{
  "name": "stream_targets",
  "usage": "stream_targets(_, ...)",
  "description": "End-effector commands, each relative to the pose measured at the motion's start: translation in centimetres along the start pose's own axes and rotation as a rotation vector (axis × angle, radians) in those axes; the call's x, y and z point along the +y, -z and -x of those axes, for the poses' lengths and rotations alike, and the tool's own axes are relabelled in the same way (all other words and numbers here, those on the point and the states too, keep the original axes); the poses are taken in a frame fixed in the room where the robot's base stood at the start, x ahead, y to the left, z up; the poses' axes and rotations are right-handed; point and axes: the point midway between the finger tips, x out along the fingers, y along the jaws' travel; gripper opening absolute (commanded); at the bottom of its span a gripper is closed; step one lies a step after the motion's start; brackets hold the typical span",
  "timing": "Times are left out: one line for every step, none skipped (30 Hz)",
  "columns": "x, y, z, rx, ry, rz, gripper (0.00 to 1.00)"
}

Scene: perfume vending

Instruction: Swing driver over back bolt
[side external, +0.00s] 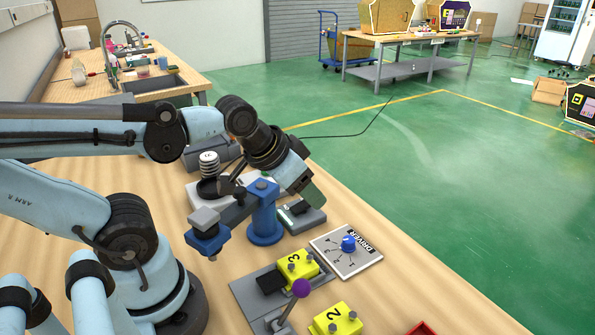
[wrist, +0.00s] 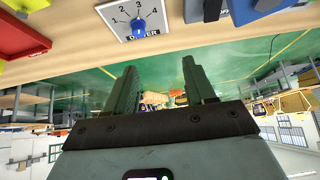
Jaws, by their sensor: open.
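The driver is a swing arm on a blue post (side external: 264,222). Its arm reaches left to a blue head (side external: 207,240) with a grey block on top, which is away from the yellow blocks. A yellow block marked 3 (side external: 297,268) with bolts sits in a grey fixture; I cannot tell which is the back bolt. My gripper (side external: 312,196) is just behind and right of the post, pointing down to the right, partly hidden by my wrist. In the wrist view my gripper (wrist: 160,76) has two green fingers spread apart with nothing between them.
A DRIVER dial (side external: 350,262) with a blue knob lies right of the post; it also shows in the wrist view (wrist: 118,22). A purple ball lever (side external: 301,288) stands by the fixture. A yellow block marked 2 (side external: 335,321) and a red tray edge (side external: 422,328) are nearer the front.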

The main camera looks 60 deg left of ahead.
Motion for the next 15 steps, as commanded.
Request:
stream_targets(-0.5,0.2,0.4,-0.020,0.008,-0.023,0.54)
stream_targets(-0.8,0.2,0.7,-0.039,0.012,-0.047,0.54)
stream_targets(-1.3,0.4,1.2,-0.071,0.019,-0.086,0.54)
stream_targets(-1.8,0.5,1.8,-0.100,0.023,-0.122,0.54)
stream_targets(-2.3,0.5,2.4,-0.132,0.025,-0.163,0.54)
stream_targets(-3.0,0.5,3.4,-0.181,0.023,-0.220,0.54)
stream_targets(-3.6,0.6,4.2,-0.219,0.018,-0.266,0.54)
stream_targets(-4.1,0.5,5.1,-0.258,0.009,-0.311,0.54)
stream_targets(-4.8,0.4,6.3,-0.309,-0.008,-0.371,0.54)
stream_targets(-5.2,0.3,7.2,-0.344,-0.024,-0.415,0.54)
stream_targets(-5.6,0.2,8.2,-0.377,-0.042,-0.457,0.54)
stream_targets(-6.0,0.1,9.4,-0.418,-0.069,-0.509,0.54)
stream_targets(-6.3,0.0,10.3,-0.445,-0.090,-0.545,0.54)
stream_targets(-6.5,-0.1,11.2,-0.470,-0.112,-0.579,0.54)
stream_targets(-6.8,-0.3,12.2,-0.498,-0.141,-0.617,0.54)
